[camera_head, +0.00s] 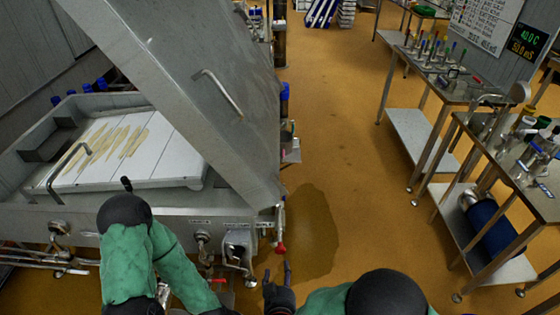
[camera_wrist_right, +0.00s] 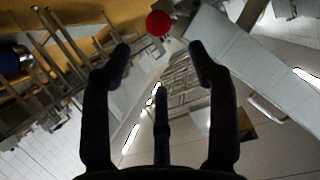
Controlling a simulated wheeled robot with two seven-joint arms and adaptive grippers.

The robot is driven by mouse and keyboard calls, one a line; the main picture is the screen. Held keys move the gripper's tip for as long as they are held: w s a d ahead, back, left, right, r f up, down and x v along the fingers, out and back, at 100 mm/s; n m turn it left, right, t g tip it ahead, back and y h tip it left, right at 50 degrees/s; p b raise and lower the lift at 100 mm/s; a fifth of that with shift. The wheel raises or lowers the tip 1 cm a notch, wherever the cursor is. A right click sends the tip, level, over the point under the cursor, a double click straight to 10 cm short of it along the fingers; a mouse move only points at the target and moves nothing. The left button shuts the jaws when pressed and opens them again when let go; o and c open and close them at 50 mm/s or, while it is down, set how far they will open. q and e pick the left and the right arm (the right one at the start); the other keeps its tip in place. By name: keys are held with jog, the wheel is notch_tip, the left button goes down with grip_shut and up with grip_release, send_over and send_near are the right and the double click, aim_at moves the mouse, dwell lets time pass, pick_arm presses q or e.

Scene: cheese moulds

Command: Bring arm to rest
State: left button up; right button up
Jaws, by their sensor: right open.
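My right gripper (camera_head: 278,272) shows at the bottom middle of the head view, just below a red knob (camera_head: 281,249) at the vat's front corner. In the right wrist view its dark fingers (camera_wrist_right: 160,60) are spread apart with nothing between them. The red knob (camera_wrist_right: 158,23) shows beyond the fingertips there, apart from them. My left arm, in a green sleeve, bends down along the vat front at the lower left. Its gripper is cut off by the bottom edge of the head view.
A steel vat (camera_head: 180,222) with a raised lid (camera_head: 190,75) fills the left, with a white slab (camera_head: 185,165) inside. Steel benches (camera_head: 440,90) with tools and a lower shelf holding a blue roll (camera_head: 490,225) line the right. The ochre floor (camera_head: 350,150) between is clear, with a dark wet patch (camera_head: 312,230).

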jog(key=s+d+f+m+g+y, duration=0.1)
jog(key=d+f+g, duration=0.25)
jog(key=f, duration=0.25)
jog(key=d+f+g+y, duration=0.1)
jog(key=d+f+g, duration=0.1)
jog(key=f+g, duration=0.3)
jog(key=s+d+f+m+g+y, duration=0.1)
jog(key=s+d+f+g+y, duration=0.1)
jog(key=s+d+f+g, duration=0.2)
jog(key=s+f, duration=0.3)
jog(key=s, duration=0.3)
jog(key=shift+s+f+g, duration=0.2)
jog(key=shift+f+g, duration=0.15)
jog(key=shift+f, duration=0.05)
jog(key=shift+d, duration=0.1)
dwell(1.2)
